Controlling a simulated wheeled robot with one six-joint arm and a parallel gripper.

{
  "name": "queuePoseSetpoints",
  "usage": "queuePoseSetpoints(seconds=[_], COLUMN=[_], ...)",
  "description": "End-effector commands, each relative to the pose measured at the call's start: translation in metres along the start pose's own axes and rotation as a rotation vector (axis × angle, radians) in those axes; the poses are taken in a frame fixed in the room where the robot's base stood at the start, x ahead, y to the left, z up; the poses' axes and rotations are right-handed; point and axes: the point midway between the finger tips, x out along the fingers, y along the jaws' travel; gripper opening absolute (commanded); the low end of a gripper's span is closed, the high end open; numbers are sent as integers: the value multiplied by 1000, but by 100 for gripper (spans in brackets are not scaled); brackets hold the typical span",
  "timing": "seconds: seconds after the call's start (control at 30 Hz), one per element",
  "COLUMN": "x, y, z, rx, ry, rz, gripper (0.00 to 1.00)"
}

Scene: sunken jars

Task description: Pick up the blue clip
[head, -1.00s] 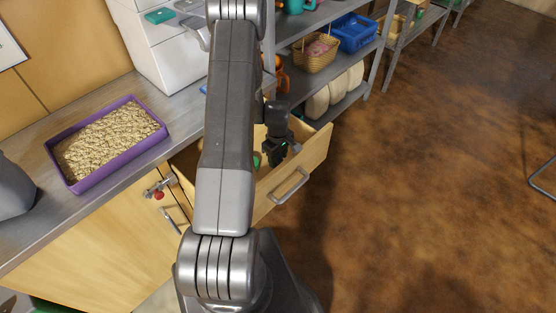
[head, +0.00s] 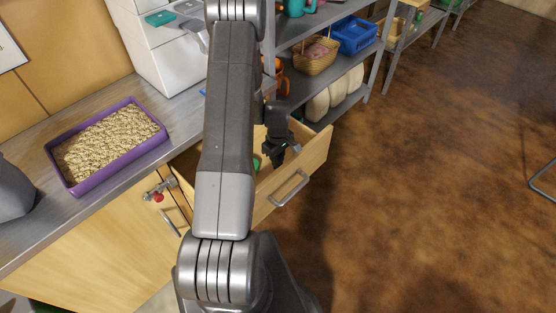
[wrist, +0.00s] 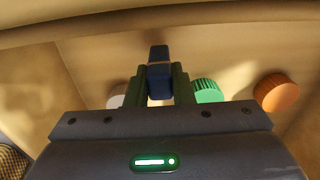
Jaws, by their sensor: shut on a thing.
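The blue clip (wrist: 159,62) shows in the wrist view, dark blue and held between the two fingers of my gripper (wrist: 160,85). Its upper end sticks out past the fingertips. In the head view my gripper (head: 274,156) is inside the open wooden drawer (head: 310,160), and the clip cannot be made out there. I cannot tell whether the clip touches the drawer floor.
In the drawer lie a green lid (wrist: 207,91), an orange lid (wrist: 277,93) and a whitish round thing (wrist: 117,98). A purple tray of grain (head: 70,182) stands on the counter at left. Shelves with a basket (head: 316,57) and blue bin (head: 354,36) stand behind.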

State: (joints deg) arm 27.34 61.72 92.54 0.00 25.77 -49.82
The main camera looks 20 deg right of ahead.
Motion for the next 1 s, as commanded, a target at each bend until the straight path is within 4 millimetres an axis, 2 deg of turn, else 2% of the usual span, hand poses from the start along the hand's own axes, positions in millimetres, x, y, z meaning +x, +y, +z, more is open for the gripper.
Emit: queuePoseSetpoints(seconds=[0.4, 1.0], x=[-62, -130], y=[1, 0], z=[-1, 0], rx=[0, 0], ry=[3, 1], rz=[3, 2], gripper=[0, 0])
